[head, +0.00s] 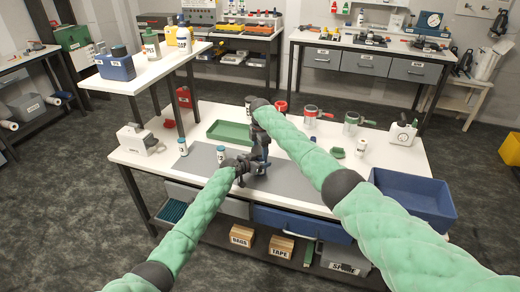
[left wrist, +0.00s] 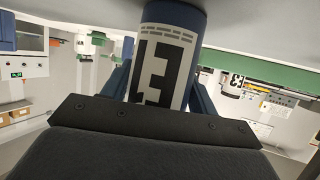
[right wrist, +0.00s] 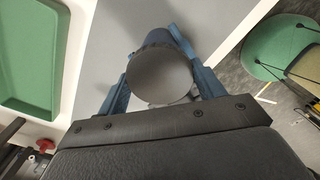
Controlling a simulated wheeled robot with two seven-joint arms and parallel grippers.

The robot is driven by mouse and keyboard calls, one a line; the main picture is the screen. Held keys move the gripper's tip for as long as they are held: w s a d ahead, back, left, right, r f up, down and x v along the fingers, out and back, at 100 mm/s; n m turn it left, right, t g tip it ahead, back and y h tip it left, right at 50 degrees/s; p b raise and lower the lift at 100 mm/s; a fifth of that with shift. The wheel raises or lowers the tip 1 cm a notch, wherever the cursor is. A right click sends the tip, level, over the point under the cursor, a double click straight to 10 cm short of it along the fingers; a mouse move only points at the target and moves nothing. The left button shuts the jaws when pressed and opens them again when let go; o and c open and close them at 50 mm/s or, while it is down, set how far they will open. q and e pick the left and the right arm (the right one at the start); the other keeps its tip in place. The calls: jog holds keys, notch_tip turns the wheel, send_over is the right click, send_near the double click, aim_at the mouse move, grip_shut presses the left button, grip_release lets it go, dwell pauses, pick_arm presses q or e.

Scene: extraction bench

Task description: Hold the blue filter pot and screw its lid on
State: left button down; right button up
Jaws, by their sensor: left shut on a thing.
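The blue filter pot (left wrist: 170,60), with a white label and black marking, stands between the fingers of my left gripper (head: 255,167) in the left wrist view. My left gripper is shut on it over the grey mat (head: 290,181). In the right wrist view a round dark grey lid (right wrist: 160,75) with a ridged rim lies end-on at the blue pot's top. The fingers of my right gripper (right wrist: 161,72) stand on both sides of the lid. Whether they press on it I cannot tell. In the head view my right arm hides most of the lid and pot.
Two small white-and-blue pots (head: 183,147) (head: 221,153) stand left of my left gripper. A green tray (head: 229,132) lies behind. Red and green canisters (head: 310,118) (head: 350,125) stand at the back right, a blue bin (head: 412,196) at the right end. The mat's right part is clear.

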jog(key=shift+c, duration=0.4)
jog(key=shift+m, duration=1.6)
jog(key=o, duration=1.1)
jog(key=shift+r, duration=2.25)
jog(key=shift+r, duration=0.1)
jog(key=shift+c, duration=0.5)
